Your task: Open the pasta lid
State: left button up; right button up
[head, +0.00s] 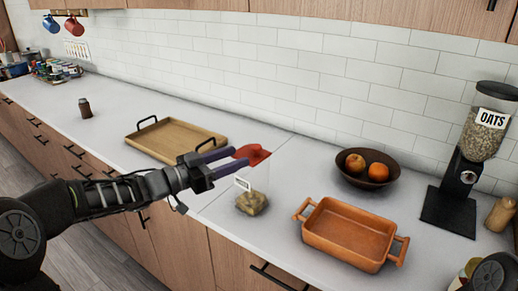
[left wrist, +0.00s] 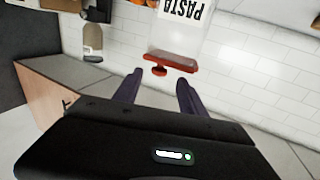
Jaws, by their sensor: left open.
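The pasta container (head: 253,202) is a clear jar with a white label and some pasta at its bottom, upright on the counter. Its red lid (head: 254,154) is on top. In the left wrist view the lid (left wrist: 172,61) appears upside down, with a small red knob (left wrist: 158,71) and the PASTA label (left wrist: 182,12). My left gripper (head: 238,158) reaches in from the left at lid height. Its purple fingers are spread with nothing gripped between them, and the knob shows just beyond the gap between the tips (left wrist: 160,83). The right gripper is not visible.
A wooden tray (head: 133,137) with dark handles lies behind my left arm. An orange baking dish (head: 342,239) stands right of the jar, with a fruit bowl (head: 367,180) behind it. An oats dispenser (head: 486,135) stands far right. The back wall is tiled.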

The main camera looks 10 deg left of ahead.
aim_at(257, 149)
pick_arm(q)
jog(key=shift+p+x, duration=0.7)
jog(key=shift+x, duration=3.25)
grip_shut()
